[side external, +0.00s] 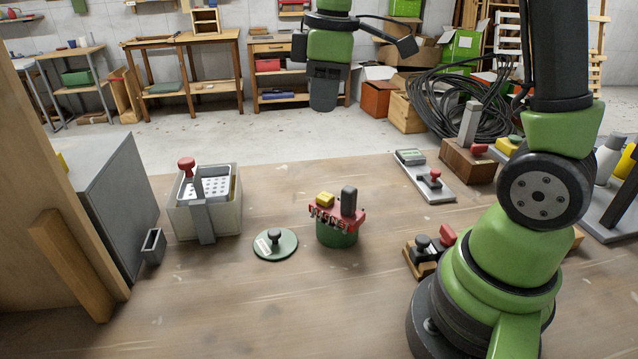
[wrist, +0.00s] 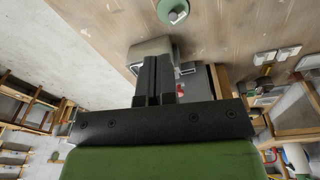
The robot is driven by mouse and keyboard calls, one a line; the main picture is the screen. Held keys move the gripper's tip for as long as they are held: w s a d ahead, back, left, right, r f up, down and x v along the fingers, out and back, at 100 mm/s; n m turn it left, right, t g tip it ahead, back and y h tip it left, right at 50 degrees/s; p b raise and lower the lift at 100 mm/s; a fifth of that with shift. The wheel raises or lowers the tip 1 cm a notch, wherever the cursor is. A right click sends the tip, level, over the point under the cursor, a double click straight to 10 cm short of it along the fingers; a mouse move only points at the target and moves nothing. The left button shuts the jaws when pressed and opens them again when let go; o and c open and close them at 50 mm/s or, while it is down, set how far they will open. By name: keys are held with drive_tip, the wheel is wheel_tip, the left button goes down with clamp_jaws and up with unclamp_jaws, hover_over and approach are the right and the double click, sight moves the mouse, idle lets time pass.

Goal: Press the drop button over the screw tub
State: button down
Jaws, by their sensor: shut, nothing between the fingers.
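A round green tub (side external: 337,235) stands on the bench near the middle in the side external view. A red holder (side external: 345,221) sits over its top, with small dark screw-like pieces along its front edge. A yellow button (side external: 325,199) and an upright dark grey handle (side external: 349,200) stand on the holder. My gripper (side external: 323,106) hangs high above and behind the tub in the side external view, clear of everything. In the wrist view my gripper (wrist: 159,60) is shut and empty. The tub and yellow button do not show there.
A pale bin (side external: 230,220) with a perforated basket and red knob stands left of the tub. A green disc (side external: 276,246) with a black knob lies between them. A grey box (side external: 120,195) is at far left. Black-and-red tools (side external: 425,250) lie right. Bench front is clear.

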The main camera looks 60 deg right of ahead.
sight(319, 195)
drive_tip(key=w+d+f+n, duration=0.1)
drive_tip(key=w+d+f+n+g, duration=0.1)
drive_tip(key=f, duration=0.1)
drive_tip(key=shift+w+f, duration=0.1)
wheel_tip(319, 195, down, 14)
drive_tip(key=shift+f, duration=0.1)
idle(0.7)
